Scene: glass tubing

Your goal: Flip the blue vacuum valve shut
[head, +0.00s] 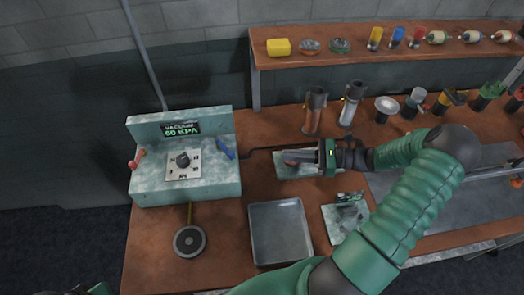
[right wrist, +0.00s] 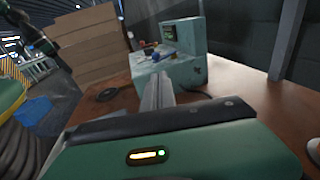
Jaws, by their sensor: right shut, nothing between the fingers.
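The blue vacuum valve (head: 224,148) is a small blue lever on the right side of the pale teal vacuum box (head: 215,185). It is tilted, its upper end leaning left. The blue lever also shows small in the right wrist view (right wrist: 149,45). My right gripper (head: 290,162) is to the right of the box, pointing left toward it, shut and empty. Its closed fingers (right wrist: 160,88) point at the box in the right wrist view. A clear gap separates them from the blue lever.
The box has a red lever (head: 136,158), a dial (head: 183,160) and a display (head: 182,129) reading 60 KPA. A grey tray (head: 280,232) and a round pedal-like disc (head: 189,241) are in front. A shelf (head: 350,48) with several items stands behind.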

